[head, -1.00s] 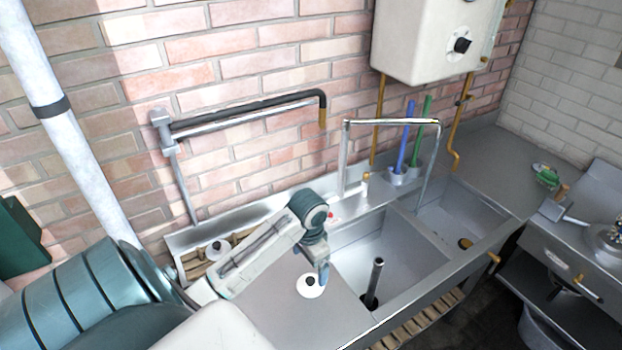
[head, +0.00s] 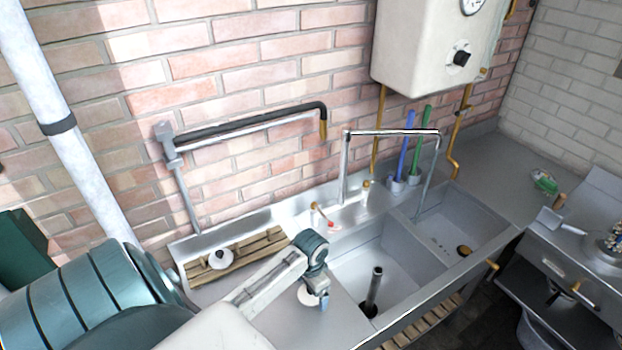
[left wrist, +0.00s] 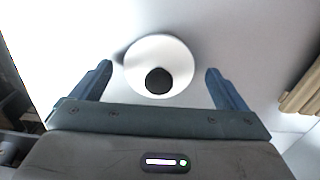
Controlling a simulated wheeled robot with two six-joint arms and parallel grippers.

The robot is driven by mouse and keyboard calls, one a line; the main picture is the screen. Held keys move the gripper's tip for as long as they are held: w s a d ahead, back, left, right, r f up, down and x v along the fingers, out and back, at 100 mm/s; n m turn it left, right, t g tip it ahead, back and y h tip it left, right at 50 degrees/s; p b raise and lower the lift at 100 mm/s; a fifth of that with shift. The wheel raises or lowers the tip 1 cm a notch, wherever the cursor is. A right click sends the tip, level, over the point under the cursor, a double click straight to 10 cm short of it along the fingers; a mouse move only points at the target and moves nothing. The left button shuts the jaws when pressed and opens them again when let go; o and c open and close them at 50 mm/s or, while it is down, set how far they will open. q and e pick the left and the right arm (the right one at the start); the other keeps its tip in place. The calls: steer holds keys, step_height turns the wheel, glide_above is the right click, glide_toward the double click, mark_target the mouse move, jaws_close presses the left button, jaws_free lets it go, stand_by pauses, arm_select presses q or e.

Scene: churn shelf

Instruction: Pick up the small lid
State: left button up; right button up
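A white round lid with a black knob (head: 301,296) lies on the steel counter left of the sinks, partly hidden by my left gripper. A second white lid with a dark knob (head: 221,261) lies on the wooden slatted rack at the back left. I cannot tell for sure which is smaller. My left gripper (head: 322,301) is above the counter lid, pointing down. In the left wrist view the lid (left wrist: 178,56) shows between the two blue fingers, which are spread apart and empty. My right gripper is not in view.
The wooden rack (head: 250,254) is behind my left arm. Two sink basins (head: 350,262) lie to the right, with a dark upright pipe (head: 374,288) in the nearer one. A tall tap (head: 392,132) spans above them. Bare counter lies around the near lid.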

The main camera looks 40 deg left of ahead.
arm_select(q)
steer(key=shift+d+r, duration=0.1)
steer(key=c, duration=1)
steer(key=shift+o, duration=0.2)
